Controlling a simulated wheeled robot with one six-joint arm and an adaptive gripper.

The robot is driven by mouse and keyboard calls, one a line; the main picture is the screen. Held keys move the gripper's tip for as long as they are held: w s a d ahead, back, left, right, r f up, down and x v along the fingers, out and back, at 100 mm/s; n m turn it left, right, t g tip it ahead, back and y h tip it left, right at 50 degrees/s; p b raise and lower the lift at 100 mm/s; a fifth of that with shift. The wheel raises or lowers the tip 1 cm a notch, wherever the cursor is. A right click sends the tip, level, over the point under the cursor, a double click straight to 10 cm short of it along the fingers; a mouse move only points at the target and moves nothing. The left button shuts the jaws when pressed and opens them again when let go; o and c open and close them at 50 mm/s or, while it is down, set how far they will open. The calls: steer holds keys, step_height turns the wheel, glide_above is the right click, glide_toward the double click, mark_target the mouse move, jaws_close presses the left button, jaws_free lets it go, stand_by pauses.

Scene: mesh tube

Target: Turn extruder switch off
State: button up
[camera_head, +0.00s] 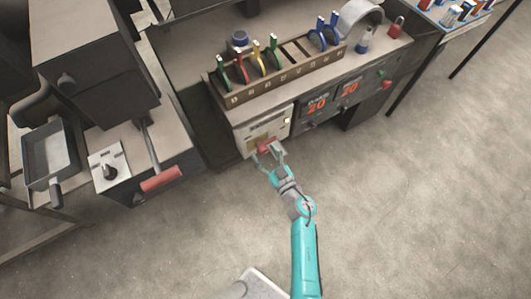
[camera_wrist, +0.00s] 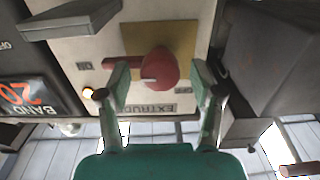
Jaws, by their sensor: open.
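The extruder switch is a red rotary knob (camera_wrist: 158,68) on a yellow plate (camera_wrist: 184,38), with a pale mark toward the left in the wrist view. Small labels sit on both sides of it, and an upside-down "EXTRUDER" label lies below. My gripper (camera_wrist: 160,80) is open, with one finger on each side of the knob. Its left finger is close to the knob, and a gap shows on the right; contact is unclear. In the head view, my gripper (camera_head: 268,154) is at the front of the light switch panel (camera_head: 252,135), partly covering the knob (camera_head: 265,144).
A lit lamp (camera_wrist: 88,92) is beside the switch. Displays reading 20 (camera_head: 316,106) are right of the panel. A rack (camera_head: 290,80) with coloured-handled tools stands above. A red-handled lever (camera_head: 160,179) projects at left. The floor (camera_head: 400,200) at right is clear.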

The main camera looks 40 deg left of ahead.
steer(key=c, duration=1.1)
steer(key=shift+c, duration=0.2)
steer(key=shift+n, duration=0.3)
steer(key=n, duration=0.3)
steer(key=shift+n, duration=0.3)
steer(key=n, duration=0.9)
steer(key=shift+n, duration=2.3)
